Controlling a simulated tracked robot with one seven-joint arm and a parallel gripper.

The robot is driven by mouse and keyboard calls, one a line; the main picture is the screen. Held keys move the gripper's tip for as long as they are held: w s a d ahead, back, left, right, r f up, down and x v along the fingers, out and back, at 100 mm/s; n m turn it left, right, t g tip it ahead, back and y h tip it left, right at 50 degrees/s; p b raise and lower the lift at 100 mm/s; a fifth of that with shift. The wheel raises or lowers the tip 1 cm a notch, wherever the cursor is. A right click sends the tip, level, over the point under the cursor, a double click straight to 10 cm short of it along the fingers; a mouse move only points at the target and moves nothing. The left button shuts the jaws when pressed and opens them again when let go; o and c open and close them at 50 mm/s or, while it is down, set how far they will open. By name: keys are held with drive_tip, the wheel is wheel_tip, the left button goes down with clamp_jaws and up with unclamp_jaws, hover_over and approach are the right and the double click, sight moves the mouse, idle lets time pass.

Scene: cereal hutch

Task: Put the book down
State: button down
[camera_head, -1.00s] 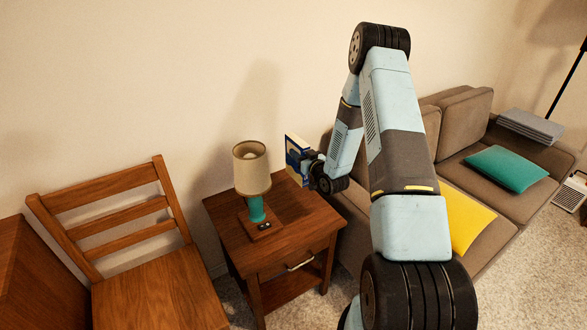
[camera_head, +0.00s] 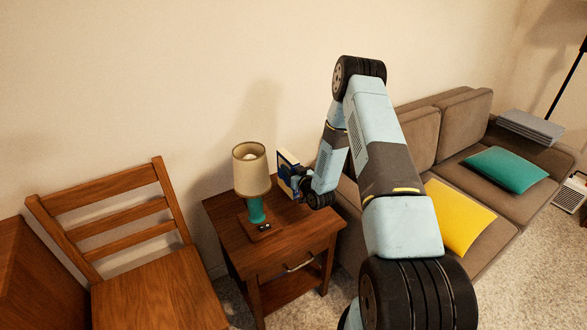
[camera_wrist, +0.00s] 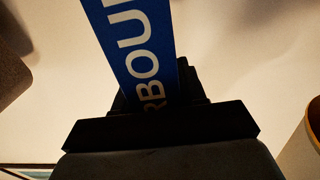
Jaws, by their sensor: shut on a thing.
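The book (camera_head: 287,171) has a blue and cream cover and is upright over the back right part of the wooden side table (camera_head: 283,241). My gripper (camera_head: 298,183) is shut on the book at its right side. In the wrist view the book's blue face (camera_wrist: 140,50) with white letters stands up out of my dark gripper (camera_wrist: 158,112). The head view does not clearly show whether the book's lower edge touches the table top.
A lamp (camera_head: 251,170) with a teal base and cream shade stands on the table just left of the book. A wooden chair (camera_head: 137,245) is at the left. A brown sofa (camera_head: 415,130) with yellow (camera_head: 458,217) and teal (camera_head: 506,169) cushions is at the right.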

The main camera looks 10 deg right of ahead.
drive_tip(key=c, duration=0.6)
unclamp_jaws()
drive_tip(key=shift+c, duration=0.2)
